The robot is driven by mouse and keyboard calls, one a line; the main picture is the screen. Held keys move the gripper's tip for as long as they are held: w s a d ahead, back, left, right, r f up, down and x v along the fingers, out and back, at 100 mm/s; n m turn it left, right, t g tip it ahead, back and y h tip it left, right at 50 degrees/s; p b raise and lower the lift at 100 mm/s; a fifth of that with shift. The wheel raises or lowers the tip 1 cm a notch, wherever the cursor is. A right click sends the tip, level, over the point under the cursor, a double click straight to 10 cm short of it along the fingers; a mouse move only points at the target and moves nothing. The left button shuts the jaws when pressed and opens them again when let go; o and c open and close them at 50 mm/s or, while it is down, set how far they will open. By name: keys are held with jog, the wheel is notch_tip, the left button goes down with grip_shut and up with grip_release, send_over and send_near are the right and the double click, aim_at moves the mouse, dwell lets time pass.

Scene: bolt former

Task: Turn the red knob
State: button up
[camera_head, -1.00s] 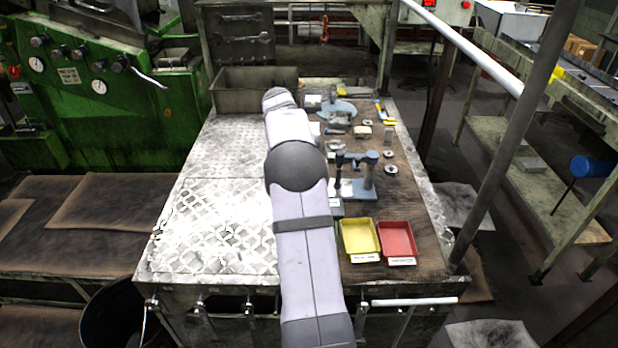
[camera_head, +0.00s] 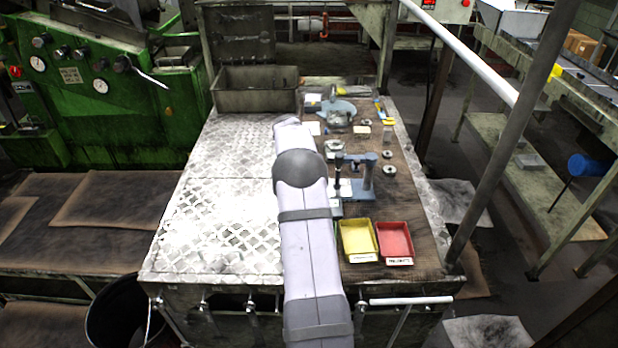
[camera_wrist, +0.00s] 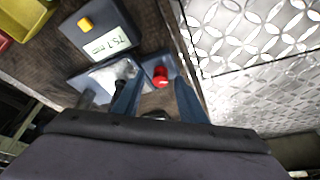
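In the wrist view a small red knob (camera_wrist: 160,76) stands on a dark blue block, beside a gauge (camera_wrist: 100,38) with a lit digital display and a yellow button. My gripper (camera_wrist: 158,90) shows as two blue fingers, spread apart with a gap between them. The knob appears in line with that gap, just beyond the fingertips; I cannot tell whether they touch it. In the head view my arm hides the gripper, and I cannot make out the knob.
A yellow tray (camera_head: 358,240) and a red tray (camera_head: 395,242) lie at the bench's front right. A blue-based stand (camera_head: 367,172) is right of my arm. Small parts lie behind it. A metal bin (camera_head: 255,92) is at the back. The left metal plate (camera_head: 215,220) is clear.

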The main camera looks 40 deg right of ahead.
grip_shut()
jog(key=shift+n+t+b, duration=0.3)
jog(key=shift+n+b, duration=0.25)
jog(key=shift+n, duration=0.25)
jog(key=shift+s+d+r+n+t+y, duration=0.15)
jog(key=shift+n+t, duration=0.1)
jog(key=shift+n, duration=0.5)
jog(key=shift+a+f+n+t+y, duration=0.15)
jog(key=shift+n+t, duration=0.1)
jog(key=shift+n, duration=0.5)
jog(key=shift+d+r, duration=0.1)
grip_release()
